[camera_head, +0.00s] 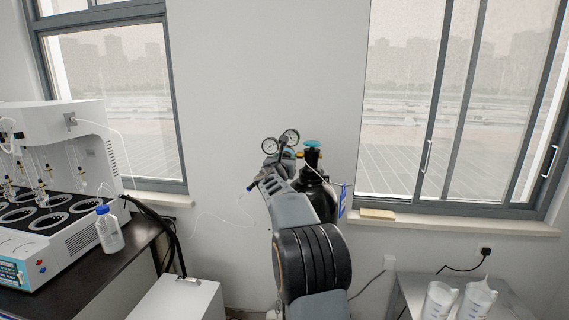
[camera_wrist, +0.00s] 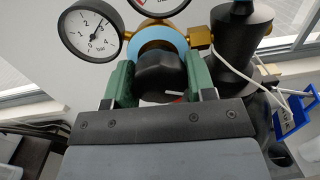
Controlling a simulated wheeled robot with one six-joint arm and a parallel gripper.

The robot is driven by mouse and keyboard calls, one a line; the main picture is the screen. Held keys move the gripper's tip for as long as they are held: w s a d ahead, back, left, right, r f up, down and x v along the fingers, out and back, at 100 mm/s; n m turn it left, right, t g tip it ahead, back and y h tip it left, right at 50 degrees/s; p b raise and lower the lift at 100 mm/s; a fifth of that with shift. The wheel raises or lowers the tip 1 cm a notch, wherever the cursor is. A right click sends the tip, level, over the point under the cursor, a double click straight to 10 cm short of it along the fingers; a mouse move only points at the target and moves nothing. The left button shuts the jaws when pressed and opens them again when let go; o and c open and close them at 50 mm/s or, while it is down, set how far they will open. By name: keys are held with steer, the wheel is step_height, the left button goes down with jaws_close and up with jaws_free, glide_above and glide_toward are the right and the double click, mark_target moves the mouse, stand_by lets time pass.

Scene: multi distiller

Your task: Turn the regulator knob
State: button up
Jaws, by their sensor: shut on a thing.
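The black regulator knob (camera_wrist: 162,72) sits below a brass regulator body with a light blue ring (camera_wrist: 172,36) in the wrist view. My gripper (camera_wrist: 158,82) has its two green fingers on either side of the knob and is shut on it. A white mark shows on the knob's lower right. Two round gauges sit above; the left gauge (camera_wrist: 91,30) shows its needle pointing up and slightly right. In the head view the gauges (camera_head: 280,141) stand above my wrist, and my arm hides the knob. The black gas cylinder (camera_head: 318,190) stands behind my arm.
The cylinder's blue-topped valve (camera_head: 312,144) is just right of the gauges. A blue holder (camera_wrist: 294,116) hangs at the right. The white distiller (camera_head: 70,180) and a bottle (camera_head: 109,230) stand on the left bench. White jugs (camera_head: 440,300) stand on a table at the lower right.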

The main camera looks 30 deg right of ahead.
steer(key=shift+n+t, duration=0.4)
steer(key=shift+n, duration=1.8)
steer(key=o, duration=0.9)
steer(key=b+v, duration=0.4)
steer(key=v, duration=0.9)
steer(key=shift+s+a+b, duration=0.2)
steer(key=shift+s+b, duration=0.1)
steer(key=shift+s, duration=0.1)
